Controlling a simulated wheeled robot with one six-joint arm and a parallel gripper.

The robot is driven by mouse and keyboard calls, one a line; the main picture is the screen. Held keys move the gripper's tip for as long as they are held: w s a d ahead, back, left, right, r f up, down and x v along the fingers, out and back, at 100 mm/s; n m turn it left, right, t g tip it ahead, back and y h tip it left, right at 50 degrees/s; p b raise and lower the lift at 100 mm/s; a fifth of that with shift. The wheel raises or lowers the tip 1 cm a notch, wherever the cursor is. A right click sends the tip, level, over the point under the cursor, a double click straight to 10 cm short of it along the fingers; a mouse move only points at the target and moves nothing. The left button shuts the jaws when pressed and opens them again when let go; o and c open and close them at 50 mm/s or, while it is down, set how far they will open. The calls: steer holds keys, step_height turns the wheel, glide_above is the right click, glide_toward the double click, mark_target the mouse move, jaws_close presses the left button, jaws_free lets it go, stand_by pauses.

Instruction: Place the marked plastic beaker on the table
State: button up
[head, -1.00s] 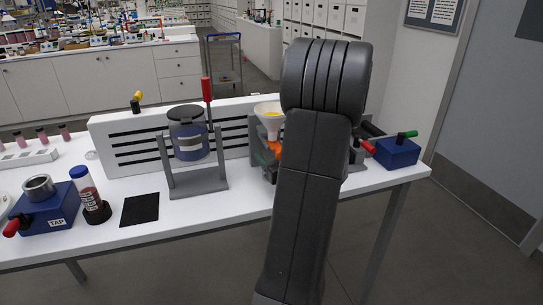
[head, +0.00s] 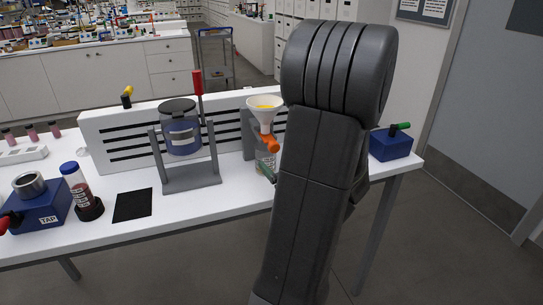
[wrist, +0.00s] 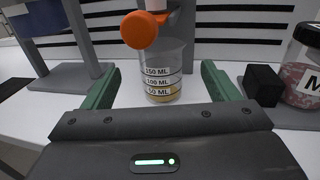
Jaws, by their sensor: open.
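The marked plastic beaker (wrist: 164,84) is clear, with 50, 100 and 150 ML bands and a shallow yellowish layer at the bottom. It stands upright below an orange valve (wrist: 139,30), which also shows under a funnel of yellow powder in the head view (head: 269,143). My gripper (wrist: 160,76) is open, its green fingers left and right of the beaker in the wrist view, with gaps on both sides. I cannot tell how far the beaker lies between them. In the head view my arm hides most of the gripper.
The white table (head: 235,190) has bare room along its front edge and around a black mat (head: 132,204). A grey stand with a lidded jar (head: 181,130) is left of the funnel. A lidded jar (wrist: 302,75) and black block (wrist: 263,83) are at right.

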mark_target(271, 154)
steer(key=shift+v, duration=1.5)
steer(key=x, duration=1.2)
steer(key=shift+f+p, duration=0.1)
steer(key=shift+p, duration=0.3)
steer(key=shift+w+f+b, duration=0.1)
steer(key=shift+f+b, duration=0.2)
steer(key=shift+r+p, duration=0.35)
steer(key=shift+r, duration=0.05)
steer(key=shift+d, duration=0.2)
steer(key=shift+s+a+r, duration=0.1)
steer(key=shift+s, duration=0.35)
steer(key=shift+w, duration=0.1)
